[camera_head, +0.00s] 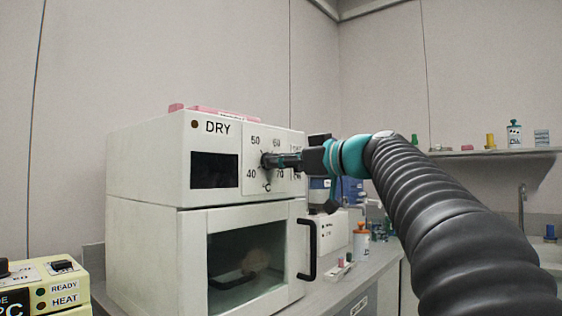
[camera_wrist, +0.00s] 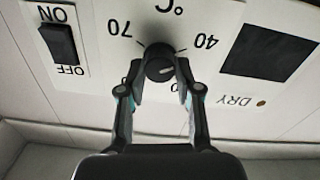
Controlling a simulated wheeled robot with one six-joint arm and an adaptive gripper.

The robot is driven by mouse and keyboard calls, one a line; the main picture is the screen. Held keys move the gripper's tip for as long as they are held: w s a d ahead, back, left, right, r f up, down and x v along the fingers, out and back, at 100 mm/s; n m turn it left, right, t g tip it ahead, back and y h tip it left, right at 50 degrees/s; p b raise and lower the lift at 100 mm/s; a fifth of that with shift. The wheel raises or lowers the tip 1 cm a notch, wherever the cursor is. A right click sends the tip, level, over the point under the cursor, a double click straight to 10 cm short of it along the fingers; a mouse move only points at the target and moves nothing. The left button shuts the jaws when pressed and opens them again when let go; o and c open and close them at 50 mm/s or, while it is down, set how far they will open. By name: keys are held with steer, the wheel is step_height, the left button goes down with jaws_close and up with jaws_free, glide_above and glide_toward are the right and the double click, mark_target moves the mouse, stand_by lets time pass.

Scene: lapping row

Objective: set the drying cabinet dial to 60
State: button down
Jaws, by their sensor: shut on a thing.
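The drying cabinet (camera_head: 150,165) is a white box marked DRY, with a dark display and a glass door below. Its dial (camera_wrist: 158,64) is a round dark knob on a white plate. The head view shows 40, 50, 60 and 70 around it. The wrist view is upside down, with 70 at left and 40 at right; the lower numbers are partly hidden by my fingers. A short pale mark on the knob points toward picture right, but I cannot tell its exact setting. My gripper (camera_wrist: 160,75) is shut on the knob, one finger each side; it also shows in the head view (camera_head: 277,160).
A black ON/OFF rocker switch (camera_wrist: 58,43) sits beside the dial plate. The door has a black handle (camera_head: 308,250). Pink items (camera_head: 215,111) lie on the cabinet top. A yellowish device marked HEAT (camera_head: 45,288) stands at lower left. A bottle (camera_head: 361,241) stands on the counter to the right.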

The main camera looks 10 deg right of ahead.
steer(key=shift+m, duration=0.3)
steer(key=shift+f+m+p, duration=0.15)
steer(key=shift+m+p, duration=1.15)
steer(key=shift+m, duration=6.45)
steer(key=shift+f+m+p, duration=0.1)
steer(key=shift+m+p, duration=1.2)
steer(key=shift+m, duration=6.45)
